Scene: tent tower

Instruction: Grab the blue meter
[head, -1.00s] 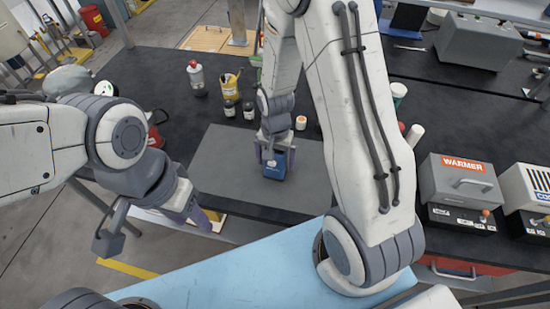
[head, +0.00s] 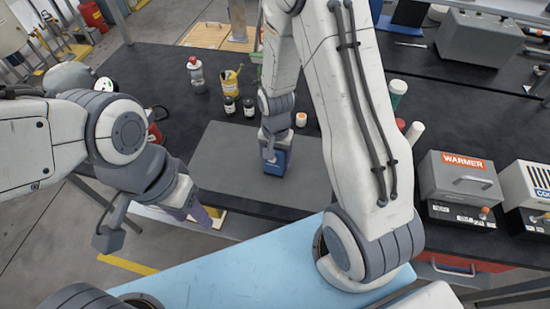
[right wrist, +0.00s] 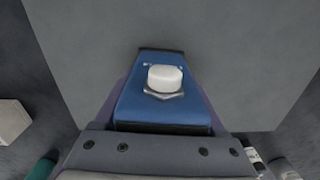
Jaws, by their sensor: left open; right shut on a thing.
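The blue meter (head: 275,164) stands on the grey mat (head: 225,170) in the middle of the black bench. In the right wrist view the meter (right wrist: 160,105) shows a white knob on its blue face. My right gripper (head: 274,152) is shut on the meter from above; its fingers are partly hidden. I cannot tell if the meter touches the mat. My left gripper (head: 160,229) is open and empty at the left, in front of the bench edge.
Behind the mat stand a grey and red bottle (head: 196,75), a yellow container (head: 231,83) and small dark bottles. A box marked WARMER (head: 460,178) is at the right. The mat's left part is clear.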

